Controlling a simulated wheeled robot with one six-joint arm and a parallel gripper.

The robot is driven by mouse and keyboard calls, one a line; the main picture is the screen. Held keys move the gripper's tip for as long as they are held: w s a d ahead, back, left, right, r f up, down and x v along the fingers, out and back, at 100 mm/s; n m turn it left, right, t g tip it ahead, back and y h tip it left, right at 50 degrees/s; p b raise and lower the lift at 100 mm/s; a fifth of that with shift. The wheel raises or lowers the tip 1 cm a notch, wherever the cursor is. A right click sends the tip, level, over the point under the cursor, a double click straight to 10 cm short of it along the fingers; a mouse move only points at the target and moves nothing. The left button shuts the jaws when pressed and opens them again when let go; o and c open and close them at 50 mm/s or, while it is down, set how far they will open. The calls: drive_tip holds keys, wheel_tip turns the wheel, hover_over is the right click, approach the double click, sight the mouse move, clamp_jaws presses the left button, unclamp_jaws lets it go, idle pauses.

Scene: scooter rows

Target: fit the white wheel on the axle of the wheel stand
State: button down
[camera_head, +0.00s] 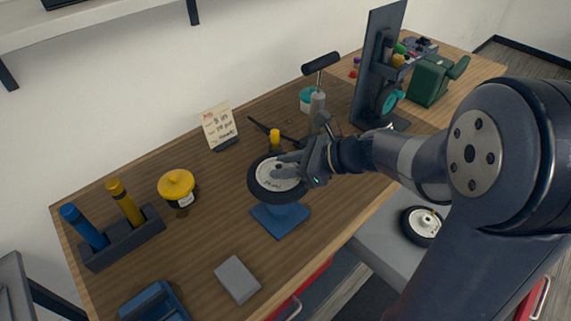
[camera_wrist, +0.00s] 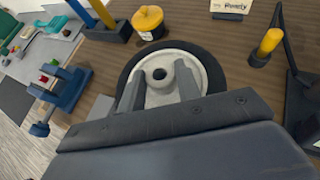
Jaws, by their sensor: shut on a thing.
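The white wheel (camera_head: 263,187), a white hub in a black tyre, is tilted over the blue base of the wheel stand (camera_head: 281,221). My gripper (camera_head: 287,168) is shut on the wheel from its right side. In the wrist view, the two fingers of my gripper (camera_wrist: 160,76) lie across the white hub of the wheel (camera_wrist: 203,66), below a dark round centre. The wheel hides the upper part of the stand. I cannot tell whether the axle is in the hub.
A second wheel (camera_head: 420,226) lies on a grey surface at lower right. A yellow-topped jar (camera_head: 176,187), a pen-like holder (camera_head: 123,239), a grey block (camera_head: 237,280) and a yellow post (camera_head: 275,138) stand around. Dark upright rack (camera_head: 374,65) is behind.

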drive_tip(key=shift+f+b, duration=3.35)
drive_tip(key=shift+f, duration=0.85)
drive_tip(key=c, duration=0.9)
unclamp_jaws()
drive_tip(key=shift+c, duration=0.2)
drive_tip(key=v, duration=1.1)
drive_tip(key=shift+a+f, duration=0.1)
drive_tip(key=x, duration=1)
drive_tip(key=shift+a+f, duration=0.15)
drive_tip(key=shift+a, duration=0.2)
drive_tip(key=shift+w, duration=0.1)
drive_tip(key=shift+d, duration=0.1)
